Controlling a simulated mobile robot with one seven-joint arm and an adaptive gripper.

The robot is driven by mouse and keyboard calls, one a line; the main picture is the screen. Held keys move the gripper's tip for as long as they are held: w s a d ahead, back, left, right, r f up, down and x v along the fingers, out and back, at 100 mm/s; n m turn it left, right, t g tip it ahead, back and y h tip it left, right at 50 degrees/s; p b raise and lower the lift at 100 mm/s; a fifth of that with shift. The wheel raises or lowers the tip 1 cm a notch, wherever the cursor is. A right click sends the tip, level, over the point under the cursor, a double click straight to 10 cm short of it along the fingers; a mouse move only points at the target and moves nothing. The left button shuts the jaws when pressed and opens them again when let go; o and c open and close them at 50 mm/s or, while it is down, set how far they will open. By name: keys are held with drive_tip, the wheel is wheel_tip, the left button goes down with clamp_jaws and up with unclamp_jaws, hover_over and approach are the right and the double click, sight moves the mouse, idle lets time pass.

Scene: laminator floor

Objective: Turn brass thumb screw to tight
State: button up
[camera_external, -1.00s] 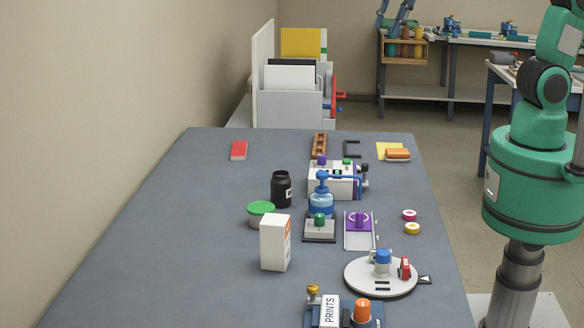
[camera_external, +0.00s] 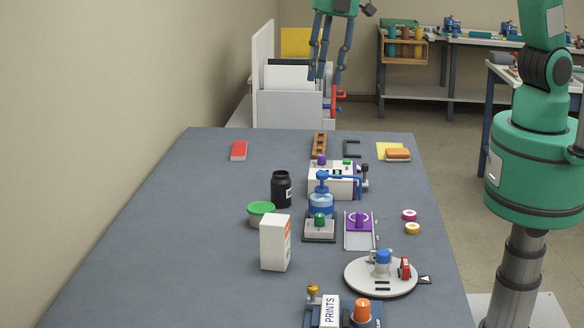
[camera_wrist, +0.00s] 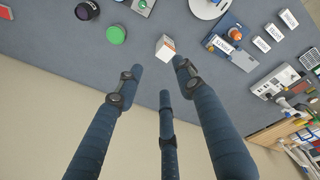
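A small brass thumb screw (camera_external: 313,291) stands at the back left corner of a blue device (camera_external: 376,312) at the table's front edge. The device has a PRINTS label (camera_external: 330,311) and an orange knob (camera_external: 362,309). In the wrist view the blue device (camera_wrist: 243,62) is at upper right; the brass screw is too small there to make out surely. My gripper (camera_external: 325,80) hangs high in the external view, its three blue fingers spread and empty. In the wrist view my gripper (camera_wrist: 158,66) points toward the table, with its fingertips apart, left of the device. The screw's setting cannot be read.
A white box (camera_external: 275,243) stands left of the device and shows between the fingertips in the wrist view (camera_wrist: 165,46). Behind are a round turntable (camera_external: 365,288), a blue pump bottle (camera_external: 321,203), a green-lidded tub (camera_external: 260,214) and a black jar (camera_external: 281,190).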

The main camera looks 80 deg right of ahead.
drive_tip(key=w+a+f+n+g+p, duration=0.1)
drive_tip(key=w+a+f+n+p, duration=0.25)
drive_tip(key=a+f, duration=0.85)
drive_tip(key=n+h+p, duration=0.1)
drive_tip(key=n, duration=0.4)
hover_over(313, 287)
wheel_tip(313, 287, down, 10)
drive_tip(key=shift+f+g, duration=0.25)
drive_tip(key=shift+g, duration=0.15)
drive_tip(key=shift+f+m, duration=0.15)
drive_tip(key=shift+m, duration=0.2)
wheel_tip(313, 287, down, 14)
drive_tip(key=shift+r+p, duration=0.2)
drive_tip(key=shift+p, duration=0.5)
clamp_jaws()
